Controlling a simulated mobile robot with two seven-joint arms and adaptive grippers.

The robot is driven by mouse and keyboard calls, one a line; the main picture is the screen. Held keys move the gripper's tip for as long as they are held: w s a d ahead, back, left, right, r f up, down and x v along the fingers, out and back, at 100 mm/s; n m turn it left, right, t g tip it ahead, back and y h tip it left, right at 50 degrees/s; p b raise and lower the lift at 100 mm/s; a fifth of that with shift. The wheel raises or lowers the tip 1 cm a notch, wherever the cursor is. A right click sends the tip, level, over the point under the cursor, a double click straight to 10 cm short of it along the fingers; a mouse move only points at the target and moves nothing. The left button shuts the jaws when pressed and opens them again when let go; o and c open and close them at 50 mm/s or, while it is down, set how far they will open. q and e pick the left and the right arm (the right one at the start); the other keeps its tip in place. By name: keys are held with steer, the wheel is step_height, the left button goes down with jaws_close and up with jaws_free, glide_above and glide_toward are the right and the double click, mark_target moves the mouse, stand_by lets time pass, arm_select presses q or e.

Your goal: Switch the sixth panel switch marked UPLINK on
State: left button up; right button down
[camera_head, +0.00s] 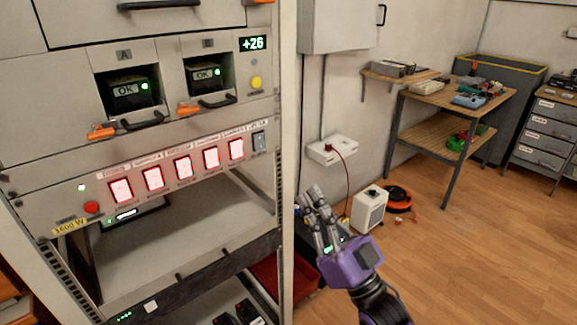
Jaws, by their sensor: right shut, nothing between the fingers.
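The switch panel (80,208) is set in the rack on the left. It holds a row of several rocker switches lit red (183,168). At the row's right end is the sixth switch (259,141), grey and unlit. The label above it is too small to read surely. My right gripper (310,193) is shut and empty. It is to the right of the rack post, below and right of the sixth switch, apart from the panel. My left gripper is not in view.
Above the panel are two bays with green-lit OK modules (130,92) and orange-tipped handles. The rack post (288,150) stands between gripper and panel in the picture. A white box (369,208) is on the floor. A wooden workbench (450,95) stands behind; open floor lies right.

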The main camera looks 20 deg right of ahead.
steer(key=w+f+p+x, duration=0.1)
steer(key=f+x, duration=0.1)
steer(key=x, duration=1)
steer(key=shift+w+a, duration=0.45)
steer(key=shift+w, duration=0.1)
steer(key=w+f+v, duration=0.1)
steer(key=v, duration=1)
steer(key=shift+s+f, duration=0.35)
